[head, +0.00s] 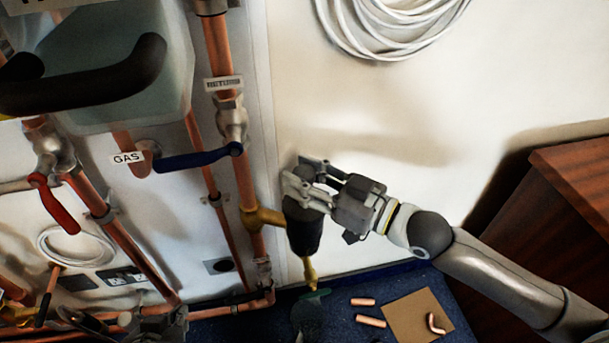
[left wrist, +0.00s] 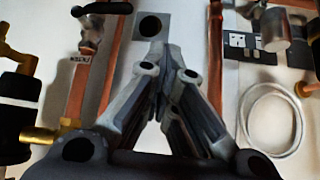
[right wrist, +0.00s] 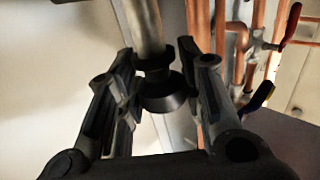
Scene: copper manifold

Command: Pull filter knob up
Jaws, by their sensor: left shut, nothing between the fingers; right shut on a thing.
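The filter (head: 304,232) is a dark cylinder on a brass fitting beside the vertical copper pipe, with a brass outlet below. Its upper end is mostly hidden by my right gripper (head: 305,186), which is shut on it from the right. In the right wrist view the black filter knob (right wrist: 165,92) is between the fingers of my right gripper (right wrist: 165,80). My left gripper (left wrist: 163,52) is shut and empty in front of the wall panel. The filter (left wrist: 14,125) is off to its left in that view. In the head view my left arm is low at left, partly cut off.
A grey tank (head: 135,100) with a black handle is above. Loose copper pieces (head: 370,321) and a cardboard sheet (head: 408,315) lie on the blue floor. A wooden cabinet (head: 575,165) stands right.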

